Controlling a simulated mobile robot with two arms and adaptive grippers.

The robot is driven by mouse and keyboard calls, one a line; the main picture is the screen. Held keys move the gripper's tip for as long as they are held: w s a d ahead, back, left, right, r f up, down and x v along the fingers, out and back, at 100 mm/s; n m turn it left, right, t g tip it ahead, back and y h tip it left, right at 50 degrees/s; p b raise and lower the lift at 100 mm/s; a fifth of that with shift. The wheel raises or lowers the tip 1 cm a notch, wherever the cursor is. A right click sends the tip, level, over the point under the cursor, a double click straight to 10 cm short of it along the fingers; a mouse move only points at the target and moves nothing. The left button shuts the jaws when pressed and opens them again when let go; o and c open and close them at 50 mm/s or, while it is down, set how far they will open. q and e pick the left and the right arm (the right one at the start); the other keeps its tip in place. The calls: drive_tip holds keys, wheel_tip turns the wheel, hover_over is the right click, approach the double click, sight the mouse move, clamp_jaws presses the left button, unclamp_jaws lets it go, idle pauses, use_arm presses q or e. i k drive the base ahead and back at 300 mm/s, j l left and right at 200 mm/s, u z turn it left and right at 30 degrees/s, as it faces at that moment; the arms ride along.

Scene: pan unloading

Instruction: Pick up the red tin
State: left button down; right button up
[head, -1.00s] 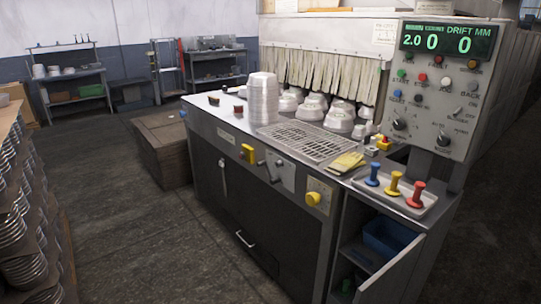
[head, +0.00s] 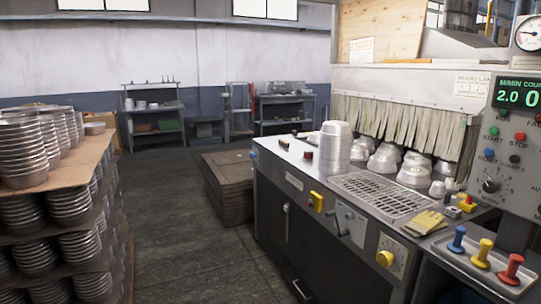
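I cannot make out a clear red tin. A small dark red item (head: 308,155) sits on the near left part of the machine's metal top (head: 290,158), too small to identify. Another small dark item (head: 284,143) is behind it. A red knob-topped peg (head: 511,269) stands in a tray at the lower right, beside a yellow peg (head: 482,253) and a blue peg (head: 457,240). Neither of my grippers is in view.
Stacked metal pans (head: 335,148) stand on the machine top, with several more by the strip curtain (head: 400,122). Yellow gloves (head: 424,222) lie at the front edge. The floor (head: 175,235) between is clear.

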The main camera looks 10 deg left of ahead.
sight(308, 153)
drive_tip(key=i+j+u, duration=0.4)
drive_tip(key=i, duration=0.5)
drive_tip(key=i+u, duration=0.4)
drive_tip(key=i, duration=0.5)
drive_tip(key=i+j+z, duration=0.1)
drive_tip(key=i+z, duration=0.2)
drive_tip(key=i, duration=0.15)
drive_tip(key=i+j+z, duration=0.6)
drive_tip(key=i, duration=0.2)
drive_tip(key=i+l, duration=0.05)
drive_tip(key=l, duration=0.05)
